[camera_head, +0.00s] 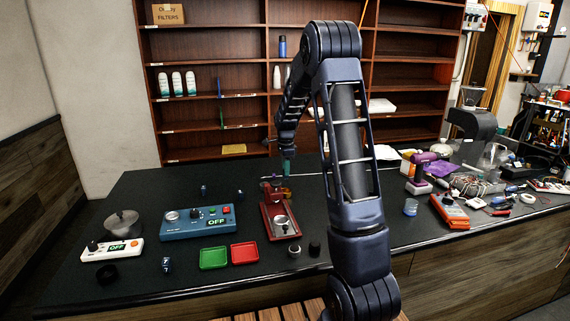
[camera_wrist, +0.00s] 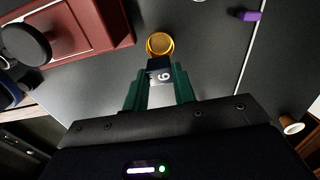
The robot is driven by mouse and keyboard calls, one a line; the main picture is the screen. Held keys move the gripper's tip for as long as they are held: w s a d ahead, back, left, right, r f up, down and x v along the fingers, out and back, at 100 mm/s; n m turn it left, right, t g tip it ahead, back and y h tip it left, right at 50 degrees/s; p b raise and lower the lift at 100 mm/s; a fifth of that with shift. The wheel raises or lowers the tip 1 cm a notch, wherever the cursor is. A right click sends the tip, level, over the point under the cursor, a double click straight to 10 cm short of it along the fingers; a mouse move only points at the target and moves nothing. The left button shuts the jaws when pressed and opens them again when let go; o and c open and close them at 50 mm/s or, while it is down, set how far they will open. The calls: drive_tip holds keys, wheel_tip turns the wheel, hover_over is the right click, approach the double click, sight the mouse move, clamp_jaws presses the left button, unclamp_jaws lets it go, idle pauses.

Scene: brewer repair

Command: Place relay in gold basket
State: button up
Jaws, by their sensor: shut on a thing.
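My gripper (camera_wrist: 160,88) has green fingers and is shut on a small dark relay (camera_wrist: 158,66) with a white number on it, in the wrist view. The gold basket (camera_wrist: 159,42) is a small round golden ring just beyond the relay, which overlaps its near edge in that view. I cannot tell the height between them. In the head view my gripper (camera_head: 288,167) points down above the far part of the counter, behind the red brewer (camera_head: 279,222). The basket shows there as a small golden patch (camera_head: 287,192) below the gripper. The relay is too small to make out there.
The red brewer's body (camera_wrist: 95,25) is close left of the basket in the wrist view. On the black counter stand a blue device (camera_head: 197,224), a green tray (camera_head: 214,258), a red tray (camera_head: 245,253) and small dark blocks (camera_head: 167,265). Tools crowd the right side.

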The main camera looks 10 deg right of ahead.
drive_tip(key=shift+f, duration=4.2)
drive_tip(key=o, duration=1.1)
drive_tip(key=shift+c, duration=0.2)
wheel_tip(320, 180, up, 7)
drive_tip(key=shift+f, duration=0.1)
